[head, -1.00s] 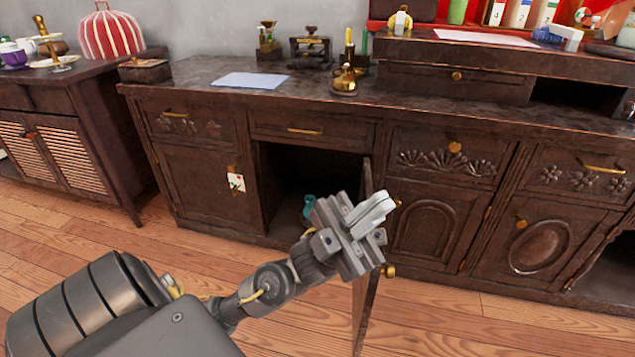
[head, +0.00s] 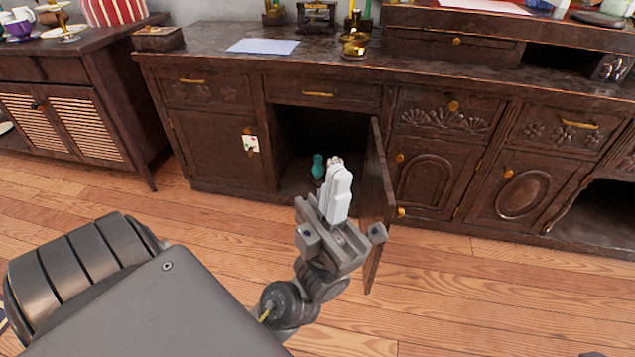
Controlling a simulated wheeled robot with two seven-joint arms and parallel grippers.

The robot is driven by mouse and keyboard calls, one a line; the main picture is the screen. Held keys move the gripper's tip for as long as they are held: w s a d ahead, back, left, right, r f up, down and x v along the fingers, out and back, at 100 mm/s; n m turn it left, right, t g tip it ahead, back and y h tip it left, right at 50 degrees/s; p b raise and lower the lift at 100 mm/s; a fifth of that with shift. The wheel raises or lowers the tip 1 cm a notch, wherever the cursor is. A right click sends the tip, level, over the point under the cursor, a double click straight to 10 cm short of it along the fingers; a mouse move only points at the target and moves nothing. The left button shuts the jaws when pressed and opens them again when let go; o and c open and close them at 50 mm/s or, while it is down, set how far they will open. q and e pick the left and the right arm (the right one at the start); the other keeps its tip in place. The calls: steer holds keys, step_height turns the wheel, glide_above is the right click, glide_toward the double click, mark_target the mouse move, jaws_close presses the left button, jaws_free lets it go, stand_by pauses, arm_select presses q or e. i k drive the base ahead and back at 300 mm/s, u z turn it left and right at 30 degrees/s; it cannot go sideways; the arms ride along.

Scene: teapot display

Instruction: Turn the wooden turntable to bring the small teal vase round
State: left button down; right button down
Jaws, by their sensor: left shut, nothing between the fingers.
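The small teal vase (head: 318,166) stands inside the open, dark middle compartment of the long wooden cabinet. My left gripper (head: 336,178) is in front of that opening, its white fingers shut and empty, pointing up and into the picture. The fingertips show just right of the vase and overlap the compartment; whether they touch anything there I cannot tell. A small pale thing shows at the fingertips, too small to make out. The wooden turntable cannot be made out; the gripper and the dark interior hide much of the compartment floor. My right gripper is not in view.
The open cabinet door (head: 378,200) stands out just right of my left gripper. The left compartment door (head: 215,150) is shut. A drawer (head: 318,92) lies above the opening. The wooden floor (head: 480,300) at the lower right is clear.

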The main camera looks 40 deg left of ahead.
mark_target(316, 184)
steer(key=u, duration=0.9)
steer(key=i, duration=0.95)
steer(key=z, duration=0.45)
